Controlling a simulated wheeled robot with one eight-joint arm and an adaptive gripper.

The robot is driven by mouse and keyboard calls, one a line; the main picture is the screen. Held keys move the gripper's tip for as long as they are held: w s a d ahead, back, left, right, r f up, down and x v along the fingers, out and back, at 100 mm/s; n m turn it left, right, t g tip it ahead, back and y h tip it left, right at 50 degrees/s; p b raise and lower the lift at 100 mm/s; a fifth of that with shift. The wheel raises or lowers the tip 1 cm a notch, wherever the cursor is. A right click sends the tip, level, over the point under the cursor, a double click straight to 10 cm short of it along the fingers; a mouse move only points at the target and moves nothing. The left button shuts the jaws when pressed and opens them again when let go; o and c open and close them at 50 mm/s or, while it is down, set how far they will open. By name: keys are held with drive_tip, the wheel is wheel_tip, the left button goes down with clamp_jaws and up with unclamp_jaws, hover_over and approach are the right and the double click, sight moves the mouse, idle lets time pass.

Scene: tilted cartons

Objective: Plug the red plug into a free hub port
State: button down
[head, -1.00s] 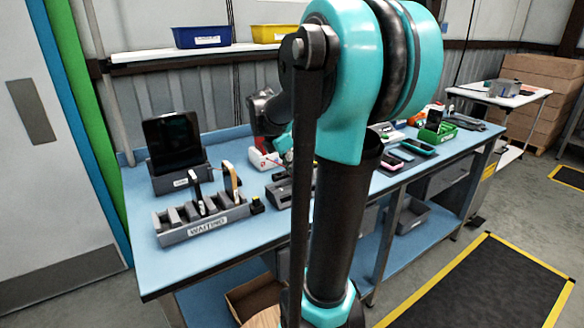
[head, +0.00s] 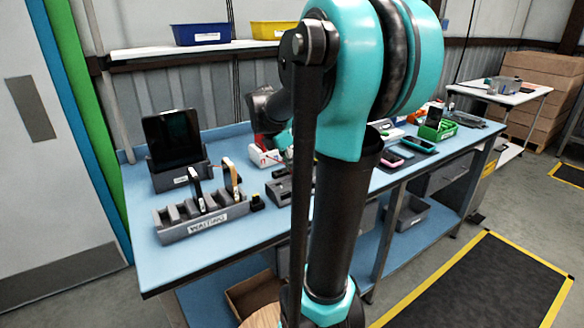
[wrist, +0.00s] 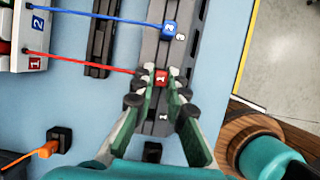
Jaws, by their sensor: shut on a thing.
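My gripper (wrist: 160,88) is shut on the red plug (wrist: 161,77), marked 1, in the wrist view. The plug is over the dark grey hub strip (wrist: 154,62); I cannot tell whether it is above a port or in one. A blue plug (wrist: 169,29) sits on the hub farther up, beside a port number. A number 1 shows on the hub below the red plug, between my fingers. A red cable (wrist: 85,62) and a blue cable (wrist: 100,17) run left to a white box (wrist: 33,50). In the head view my arm hides most of the gripper and hub.
An orange-corded black block (wrist: 59,140) lies at lower left in the wrist view. A dark rail (wrist: 100,40) lies left of the hub. In the head view, a grey slotted rack (head: 205,222) and a dark tablet on a stand (head: 173,138) occupy the left of the blue bench (head: 150,270).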

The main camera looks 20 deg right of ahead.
drive_tip(key=shift+f, duration=0.7)
idle(0.7)
drive_tip(key=c, duration=1.5)
unclamp_jaws()
drive_tip(key=shift+o, duration=0.8)
drive_tip(key=shift+o, duration=1.4)
drive_tip(key=shift+r, duration=0.1)
drive_tip(key=shift+r, duration=3.45)
